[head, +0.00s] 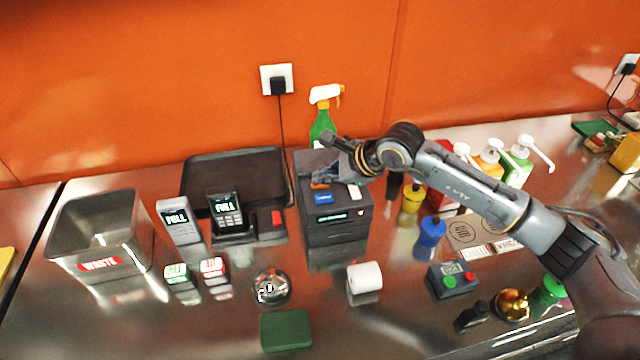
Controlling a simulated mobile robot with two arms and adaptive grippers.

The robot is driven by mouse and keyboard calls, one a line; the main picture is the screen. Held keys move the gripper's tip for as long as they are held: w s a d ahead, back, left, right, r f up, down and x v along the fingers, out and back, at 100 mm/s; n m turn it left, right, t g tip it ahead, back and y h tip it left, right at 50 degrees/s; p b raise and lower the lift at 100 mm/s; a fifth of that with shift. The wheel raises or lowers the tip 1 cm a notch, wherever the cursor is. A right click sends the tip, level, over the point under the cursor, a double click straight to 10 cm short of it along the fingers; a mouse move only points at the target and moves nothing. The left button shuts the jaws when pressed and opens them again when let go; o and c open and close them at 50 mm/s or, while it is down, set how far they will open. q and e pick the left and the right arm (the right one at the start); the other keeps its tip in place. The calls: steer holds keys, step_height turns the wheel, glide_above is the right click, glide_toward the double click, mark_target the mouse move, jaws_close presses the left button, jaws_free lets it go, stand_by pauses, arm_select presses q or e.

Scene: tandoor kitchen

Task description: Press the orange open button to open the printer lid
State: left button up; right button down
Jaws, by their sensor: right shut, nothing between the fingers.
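The black printer (338,228) stands on the steel counter, in the middle of the head view against the back wall. Its top looks closed. A blue button (322,198) and a pale patch show on top, and a small lit display is on its front. A small orange patch (319,185) shows beside my fingers, partly hidden. My right gripper (328,173) is shut and empty, over the printer's top, reaching in from the right. I cannot tell whether it touches the printer. My left gripper is not in view.
A green spray bottle (321,129) stands behind the printer. Left are a black tray (235,168), card terminals and a waste bin (98,262). In front are a paper roll (365,278) and a bell (271,287). Pump bottles (519,165) stand at the right.

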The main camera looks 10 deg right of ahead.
mark_target(324, 186)
steer(key=shift+f, duration=0.25)
steer(key=shift+r, duration=0.2)
stand_by(0.4)
steer(key=shift+r, duration=0.65)
steer(key=shift+r+p, duration=0.9)
steer(key=shift+r, duration=1.65)
steer(key=shift+f, duration=0.15)
